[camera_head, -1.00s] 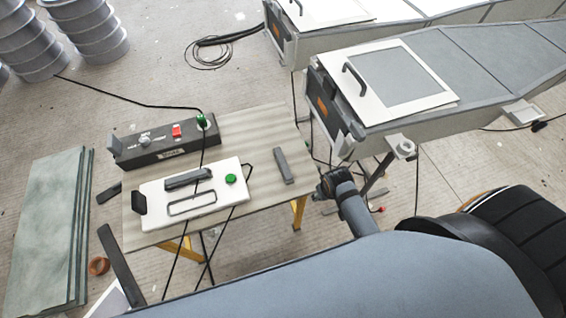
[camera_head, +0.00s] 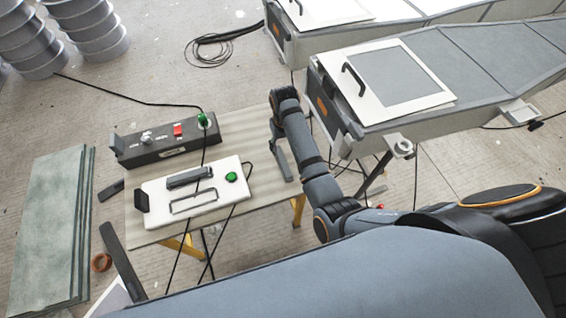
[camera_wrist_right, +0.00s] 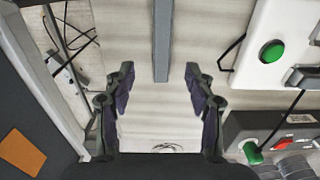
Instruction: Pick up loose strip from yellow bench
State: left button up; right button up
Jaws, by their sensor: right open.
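The loose grey strip (camera_head: 283,165) lies on the right part of the bench top (camera_head: 235,130), which has yellow legs. My right arm partly covers it in the head view. In the right wrist view the strip (camera_wrist_right: 162,40) runs down from the top edge, and its near end lies between the fingertips in the picture. My right gripper (camera_wrist_right: 159,74) is open and empty, with a finger on either side of the strip's line. I cannot tell its height above the strip. My left gripper is not in view.
A grey mould (camera_head: 480,60) with a white framed panel is close to the right of my arm. Cables cross the bench.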

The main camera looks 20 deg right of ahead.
aim_at(283, 161)
notch_tip(283, 161, down, 9)
jog(key=shift+w+a+f, duration=0.1)
jog(key=shift+a+f, duration=0.05)
jog(key=shift+f, duration=0.05)
dwell(0.3)
jog(key=shift+c, duration=0.4)
grip_shut()
